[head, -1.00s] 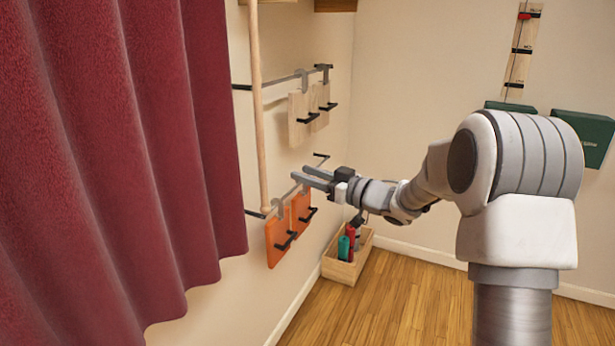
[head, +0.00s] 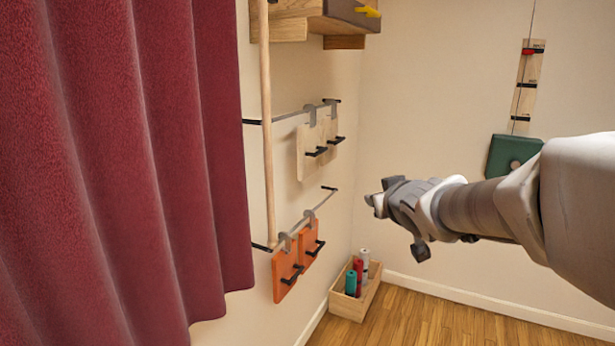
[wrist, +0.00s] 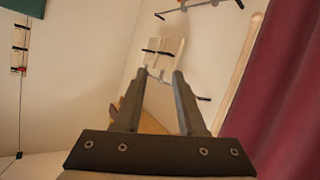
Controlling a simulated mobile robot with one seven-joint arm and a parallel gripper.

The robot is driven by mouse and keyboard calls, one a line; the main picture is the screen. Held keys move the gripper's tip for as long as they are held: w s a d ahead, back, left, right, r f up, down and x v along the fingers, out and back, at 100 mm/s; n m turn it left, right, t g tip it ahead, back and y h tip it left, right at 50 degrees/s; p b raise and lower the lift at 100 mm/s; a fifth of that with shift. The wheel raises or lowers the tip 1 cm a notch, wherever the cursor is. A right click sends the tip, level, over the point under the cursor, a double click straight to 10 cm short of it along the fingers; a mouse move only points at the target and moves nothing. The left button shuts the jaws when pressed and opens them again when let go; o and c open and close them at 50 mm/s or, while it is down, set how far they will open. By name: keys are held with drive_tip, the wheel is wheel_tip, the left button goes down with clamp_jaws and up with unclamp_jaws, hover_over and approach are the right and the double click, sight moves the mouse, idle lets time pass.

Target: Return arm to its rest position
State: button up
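My gripper (head: 376,197) is in the middle of the head view, in the air to the right of the hanging boards. Its fingers are hard to make out there. In the wrist view, my gripper (wrist: 159,76) shows two dark fingers standing apart with nothing held between them. My arm reaches in from the right edge of the head view.
Two orange boards (head: 286,274) hang on the lower rail, two pale boards (head: 311,154) on the upper rail. A wooden box (head: 350,303) with bottles stands on the floor. A red curtain (head: 120,160) fills the left. A green box (head: 512,153) is at the right wall.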

drive_tip(key=s+f+m+g, duration=0.1)
drive_tip(key=s+f+g, duration=0.1)
drive_tip(key=s, duration=0.8)
drive_tip(key=s+f+m+g, duration=0.1)
drive_tip(key=s+f+g, duration=0.2)
drive_tip(key=s, duration=0.7)
drive_tip(key=s+f+m+g, duration=0.1)
drive_tip(key=s+f+g, duration=0.2)
drive_tip(key=s, duration=0.7)
drive_tip(key=shift+s+a+f, duration=0.2)
drive_tip(key=shift+f, duration=0.55)
drive_tip(key=shift+a, duration=0.2)
